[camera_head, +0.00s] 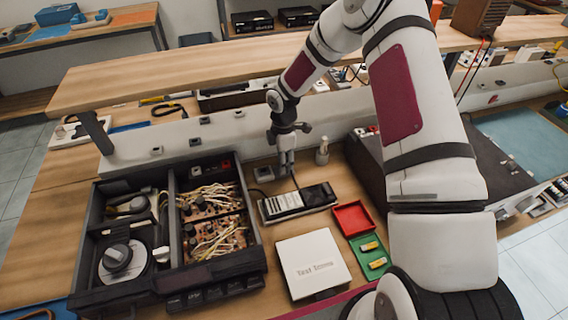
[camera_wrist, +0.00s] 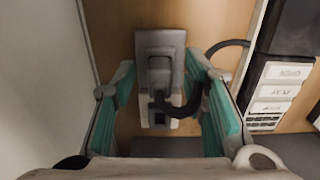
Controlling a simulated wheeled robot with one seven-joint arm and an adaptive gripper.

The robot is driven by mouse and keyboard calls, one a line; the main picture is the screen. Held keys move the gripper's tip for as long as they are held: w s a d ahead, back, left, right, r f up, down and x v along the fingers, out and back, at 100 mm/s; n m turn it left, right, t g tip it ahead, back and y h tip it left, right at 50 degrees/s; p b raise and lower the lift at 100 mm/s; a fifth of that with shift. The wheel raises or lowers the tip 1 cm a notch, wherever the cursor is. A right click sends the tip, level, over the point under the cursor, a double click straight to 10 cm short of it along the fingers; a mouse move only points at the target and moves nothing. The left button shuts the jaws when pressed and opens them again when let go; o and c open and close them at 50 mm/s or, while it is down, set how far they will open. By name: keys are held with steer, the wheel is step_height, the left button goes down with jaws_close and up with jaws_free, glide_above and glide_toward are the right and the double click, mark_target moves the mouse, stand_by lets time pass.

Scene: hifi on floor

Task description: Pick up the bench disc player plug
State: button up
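A grey plug (camera_wrist: 160,45) with a black cord shows in the middle of the wrist view, on or beside a small pale block on the wooden bench. My gripper (camera_wrist: 160,68) points down over it, with one teal finger pad on each side of the plug. The fingers look open; strips of bench show between pads and plug, and I see no clear contact. In the head view my gripper (camera_head: 287,163) is low over the bench behind a flat player with pale buttons (camera_head: 297,203). There the plug is hidden or too small to make out.
The player's buttoned face (camera_wrist: 275,90) is close right of my fingers. A pale sloped rail (camera_head: 240,127) runs close behind my gripper. An open black chassis with wiring (camera_head: 262,240) stands left. A red tray (camera_head: 353,217), green tray (camera_head: 361,243) and white box (camera_head: 312,262) lie in front.

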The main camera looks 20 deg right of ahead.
steer(key=shift+f, duration=0.1)
steer(key=shift+c, duration=0.2)
jaws_close()
steer(key=shift+r, duration=0.55)
steer(key=r, duration=0.1)
steer(key=s+r+b, duration=0.1)
steer(key=shift+a+r, duration=0.15)
steer(key=shift+r, duration=0.15)
steer(key=s+a, duration=0.1)
steer(key=s, duration=0.3)
steer(key=s+a+r, duration=0.1)
steer(key=s, duration=0.4)
steer(key=s+a, duration=0.1)
steer(key=s, duration=0.4)
steer(key=shift+a+r, duration=0.15)
steer(key=shift+a, duration=0.2)
steer(key=w+a+r+b, duration=0.2)
steer(key=w+b, duration=0.1)
steer(key=w, duration=1.2)
steer(key=shift+a+r, duration=0.2)
steer(key=shift+a, duration=0.1)
